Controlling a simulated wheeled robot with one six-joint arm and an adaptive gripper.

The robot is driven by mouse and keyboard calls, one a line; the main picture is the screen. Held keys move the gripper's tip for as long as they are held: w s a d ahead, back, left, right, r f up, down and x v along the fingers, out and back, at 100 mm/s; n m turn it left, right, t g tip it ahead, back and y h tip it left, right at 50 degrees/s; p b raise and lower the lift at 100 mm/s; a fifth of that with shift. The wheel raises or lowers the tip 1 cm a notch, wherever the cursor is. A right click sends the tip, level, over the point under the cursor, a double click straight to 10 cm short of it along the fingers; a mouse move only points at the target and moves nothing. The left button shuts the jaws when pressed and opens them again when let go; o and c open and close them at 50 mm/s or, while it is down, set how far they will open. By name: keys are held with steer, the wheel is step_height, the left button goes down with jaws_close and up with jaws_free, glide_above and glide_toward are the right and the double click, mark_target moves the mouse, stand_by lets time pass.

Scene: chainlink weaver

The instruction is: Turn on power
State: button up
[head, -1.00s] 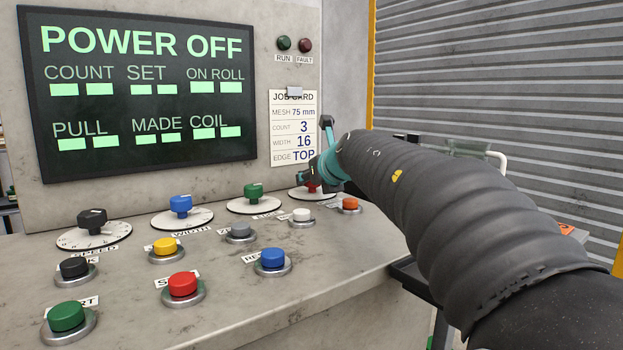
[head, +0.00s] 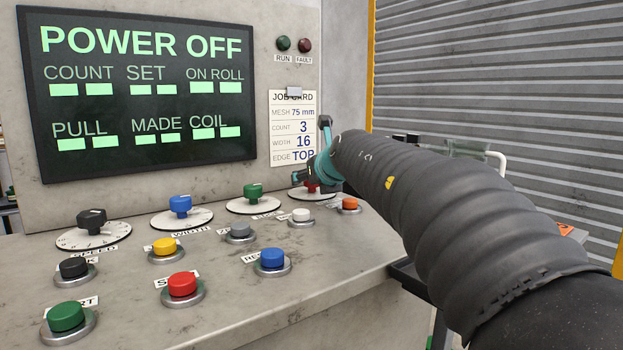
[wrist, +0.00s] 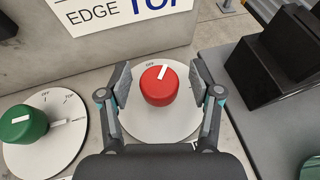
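The red knob (wrist: 159,86) sits on a round white dial (wrist: 140,121) on the console. In the wrist view its white pointer is toward a label at the top of the dial, which seems to read OFF. My gripper (wrist: 158,82) is open, with one finger on each side of the knob and a gap on both sides. In the head view my gripper (head: 318,170) hides most of the red knob (head: 311,187). The screen (head: 148,88) reads POWER OFF. The RUN lamp (head: 284,43) and FAULT lamp (head: 305,45) look dark.
A green knob (wrist: 22,124) is left of the red one in the wrist view. The job card (wrist: 120,10) is on the panel behind. A black block (wrist: 270,72) stands to the right. Several push buttons, including an orange one (head: 349,205), line the console front.

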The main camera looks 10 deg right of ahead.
steer(key=v, duration=1.2)
